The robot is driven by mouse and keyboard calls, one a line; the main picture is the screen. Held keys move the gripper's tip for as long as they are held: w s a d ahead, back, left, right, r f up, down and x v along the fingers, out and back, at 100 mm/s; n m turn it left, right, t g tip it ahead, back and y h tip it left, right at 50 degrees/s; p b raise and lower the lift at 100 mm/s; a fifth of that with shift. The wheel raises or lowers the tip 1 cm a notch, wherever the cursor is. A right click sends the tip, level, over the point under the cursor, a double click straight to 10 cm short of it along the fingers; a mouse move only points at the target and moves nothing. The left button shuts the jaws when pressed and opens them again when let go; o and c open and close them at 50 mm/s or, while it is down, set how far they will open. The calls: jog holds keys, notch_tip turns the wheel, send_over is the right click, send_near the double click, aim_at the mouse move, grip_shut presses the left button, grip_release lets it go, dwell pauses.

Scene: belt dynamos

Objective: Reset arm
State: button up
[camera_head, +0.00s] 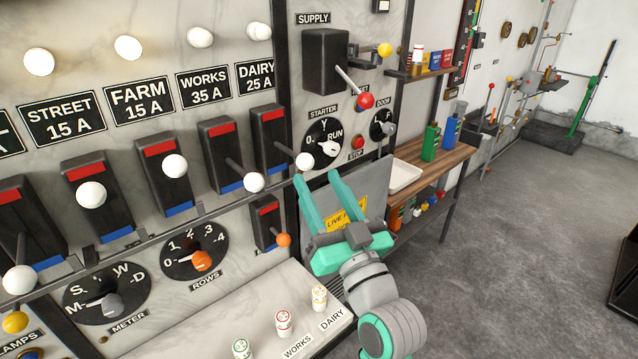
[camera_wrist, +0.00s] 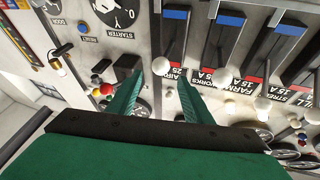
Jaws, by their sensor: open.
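My gripper (camera_head: 318,190) is teal with two long fingers spread apart and nothing between them. In the head view it is raised in front of the panel, below the starter dial (camera_head: 324,143) and just right of the dairy switch's white knob (camera_head: 304,161). My arm comes up from the lower right. In the wrist view the two fingers (camera_wrist: 160,95) point up the picture toward the switchboard, which appears upside down. A white knob (camera_wrist: 161,66) shows beyond the gap between the fingertips. I cannot tell whether a finger touches anything.
Several black switches with white knobs line the marble panel, with the works switch knob (camera_head: 254,182) nearby. An orange knob (camera_head: 284,240) and a ledge with fuses (camera_head: 283,322) lie below.

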jog(key=shift+w+d+f, duration=0.1)
jog(key=shift+f, duration=0.3)
jog(key=s+f+m+g+h, duration=0.1)
jog(key=s+f+m+h, duration=0.4)
jog(key=f, duration=1)
jog(key=s+f+m+g+h, duration=0.1)
jog(key=s+f+h, duration=0.35)
jog(key=f, duration=1.05)
jog(key=s+f+n+g, duration=0.1)
jog(key=s+f, duration=0.2)
jog(key=s, duration=0.6)
jog(key=s+a+f+n+g+y, duration=0.1)
jog(key=s+f, duration=0.3)
jog(key=s, duration=0.6)
jog(key=s+a+f+n+g, duration=0.1)
jog(key=s+f, duration=0.2)
jog(key=s, duration=0.7)
jog(key=shift+s+a+f, duration=0.2)
jog(key=shift+s+f, duration=0.05)
jog(key=shift+s, duration=0.1)
